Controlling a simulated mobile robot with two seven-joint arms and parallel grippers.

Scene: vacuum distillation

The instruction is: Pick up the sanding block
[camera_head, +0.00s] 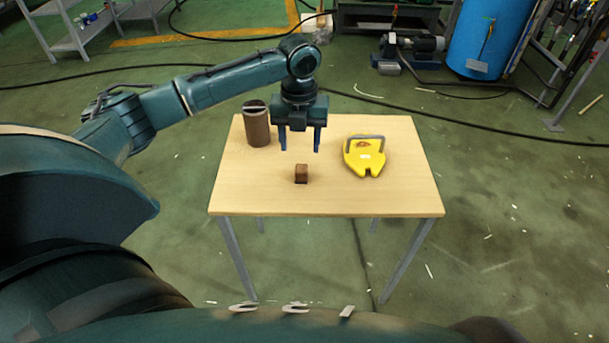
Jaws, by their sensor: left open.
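A small brown block (301,174), which looks like the sanding block, sits on the light wooden table (375,200) near its middle. My left gripper (300,149) is open and points down, a little above and behind the block in the picture. Its two blue fingers are apart with nothing between them. The block is not touched by the fingers, as far as I can see. My right gripper is not in view.
A brown cylindrical container (257,128) stands at the table's back left. A yellow tool with a grey handle (364,157) lies right of the block. The front of the table is clear. A blue tank (487,40) and a motor (420,43) stand on the floor behind.

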